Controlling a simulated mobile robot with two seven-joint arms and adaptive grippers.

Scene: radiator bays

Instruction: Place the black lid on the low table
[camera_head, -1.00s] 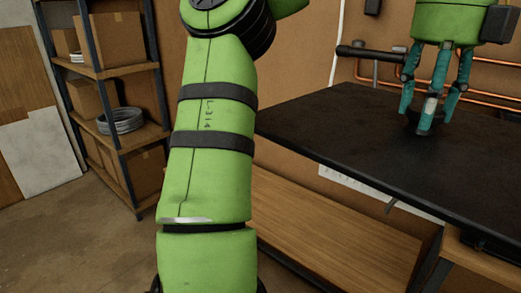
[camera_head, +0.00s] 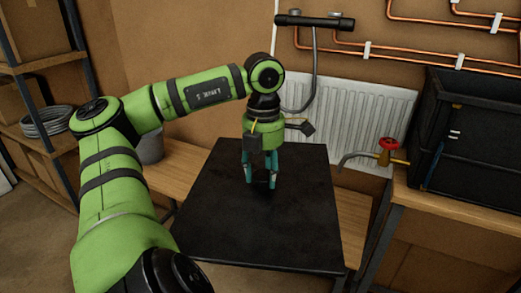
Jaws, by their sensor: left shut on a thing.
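My left gripper (camera_head: 261,181) points straight down over the middle of the black-topped table (camera_head: 235,233). Its teal fingers are closed around a small dark thing low between the fingertips, which I take to be the black lid (camera_head: 261,186). The lid is mostly hidden by the fingers and blends with the dark tabletop. I cannot tell whether it touches the surface. The tabletop around the gripper is bare. My right gripper is not in view.
A wooden bench (camera_head: 190,167) runs behind the table, with a grey bucket (camera_head: 150,149) on it. A white radiator (camera_head: 350,118) hangs on the wall. At right are a red-handled valve (camera_head: 389,147) and a black crate (camera_head: 478,139) on a wooden worktop. Shelving stands at left.

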